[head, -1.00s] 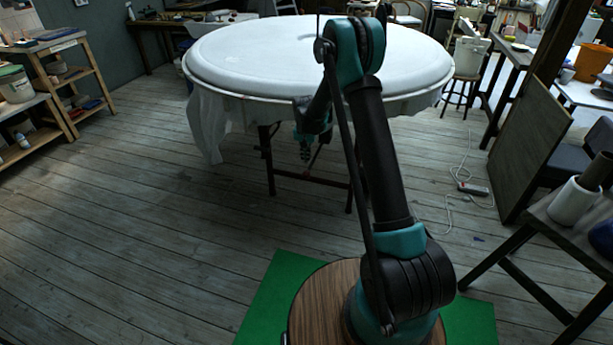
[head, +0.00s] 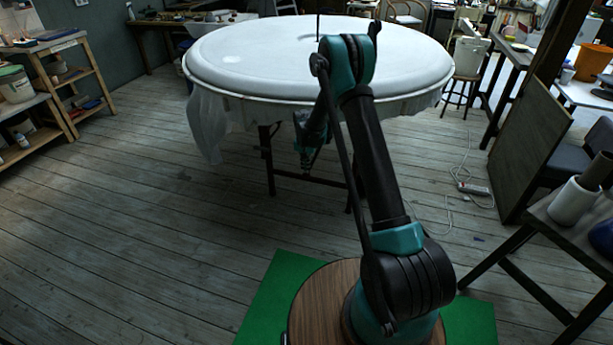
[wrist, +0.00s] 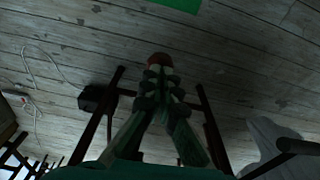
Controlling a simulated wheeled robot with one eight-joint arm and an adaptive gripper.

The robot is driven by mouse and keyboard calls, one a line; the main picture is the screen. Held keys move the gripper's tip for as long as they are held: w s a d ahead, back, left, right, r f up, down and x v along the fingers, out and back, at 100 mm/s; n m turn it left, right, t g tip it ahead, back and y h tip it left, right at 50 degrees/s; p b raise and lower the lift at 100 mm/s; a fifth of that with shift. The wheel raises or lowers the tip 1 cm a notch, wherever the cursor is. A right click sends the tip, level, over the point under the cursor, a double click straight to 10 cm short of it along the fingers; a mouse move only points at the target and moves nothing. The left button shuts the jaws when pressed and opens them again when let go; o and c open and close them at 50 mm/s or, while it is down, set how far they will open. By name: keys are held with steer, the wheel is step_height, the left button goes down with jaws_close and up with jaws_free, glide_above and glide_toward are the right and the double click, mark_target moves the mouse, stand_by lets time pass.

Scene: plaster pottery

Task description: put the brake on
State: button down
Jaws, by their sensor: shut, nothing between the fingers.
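My gripper (head: 307,166) is under the near edge of the round table (head: 225,58), pointing down between its dark legs. In the wrist view its fingers (wrist: 160,80) are closed together with nothing between them. A small dull-red rounded piece (wrist: 159,59) shows just past the fingertips. It may be the brake's end, but I cannot tell, nor whether the fingers touch it. A dark box-like part (wrist: 92,97) sits on the table's leg frame, left of the fingers. No brake is clearly recognisable in the head view.
White cloth (head: 207,125) hangs from the table's left side. A cable with a power strip (head: 473,188) lies on the floor at right. A wooden board (head: 530,145) and a dark stand with pots are further right. The plank floor at left is clear.

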steer(key=shift+w+f, duration=0.1)
steer(key=shift+f, duration=0.75)
steer(key=shift+f, duration=2)
steer(key=s, duration=0.2)
steer(key=s+r, duration=0.1)
steer(key=shift+a, duration=0.4)
step_height(320, 180, up, 12)
glide_above(306, 175)
steer(key=s+a, duration=0.1)
steer(key=s, duration=0.2)
steer(key=shift+a, duration=0.1)
